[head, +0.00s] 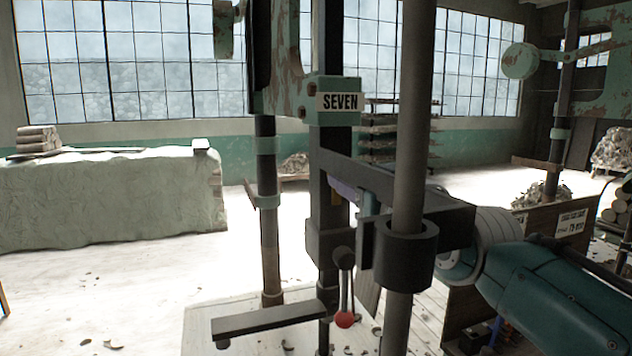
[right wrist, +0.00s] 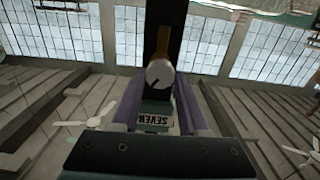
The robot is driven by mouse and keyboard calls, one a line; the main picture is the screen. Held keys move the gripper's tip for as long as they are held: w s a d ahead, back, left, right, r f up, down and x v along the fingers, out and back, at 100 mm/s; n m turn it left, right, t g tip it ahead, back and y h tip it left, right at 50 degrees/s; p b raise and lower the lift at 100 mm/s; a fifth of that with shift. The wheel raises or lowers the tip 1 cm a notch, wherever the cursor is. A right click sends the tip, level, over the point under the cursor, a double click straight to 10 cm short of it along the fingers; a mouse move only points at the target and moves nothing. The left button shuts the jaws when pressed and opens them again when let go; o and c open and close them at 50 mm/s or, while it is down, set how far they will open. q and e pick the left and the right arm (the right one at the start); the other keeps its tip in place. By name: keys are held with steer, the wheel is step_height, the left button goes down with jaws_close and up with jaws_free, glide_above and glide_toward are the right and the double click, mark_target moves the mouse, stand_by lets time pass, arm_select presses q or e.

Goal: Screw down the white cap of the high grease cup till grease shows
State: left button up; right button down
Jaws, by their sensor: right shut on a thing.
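The white cap (right wrist: 158,73) is a small round knob with a dark mark on its face, in the middle of the right wrist view. A brass-coloured piece (right wrist: 163,42) shows just beyond it, against a dark post. My right gripper (right wrist: 157,86) has its two purple fingers on either side of the cap and is shut on it. In the head view, part of my right gripper (head: 345,195) shows behind a dark bar, which hides the cap. I cannot make out any grease. My left gripper is in neither view.
A dark vertical rod (head: 409,120) and its collar (head: 403,256) stand close in front of my right arm. A red-knobbed lever (head: 344,319) hangs below. A SEVEN plate (head: 340,102) is above. A covered bench (head: 110,200) is at left; the floor between is mostly clear.

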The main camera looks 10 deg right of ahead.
steer(key=m, duration=0.5)
steer(key=shift+b, duration=0.4)
steer(key=m, duration=0.4)
steer(key=shift+d, duration=0.1)
steer(key=m, duration=0.5)
steer(key=shift+m, duration=2)
steer(key=shift+f, duration=0.1)
steer(key=shift+c, duration=2.1)
jaws_free()
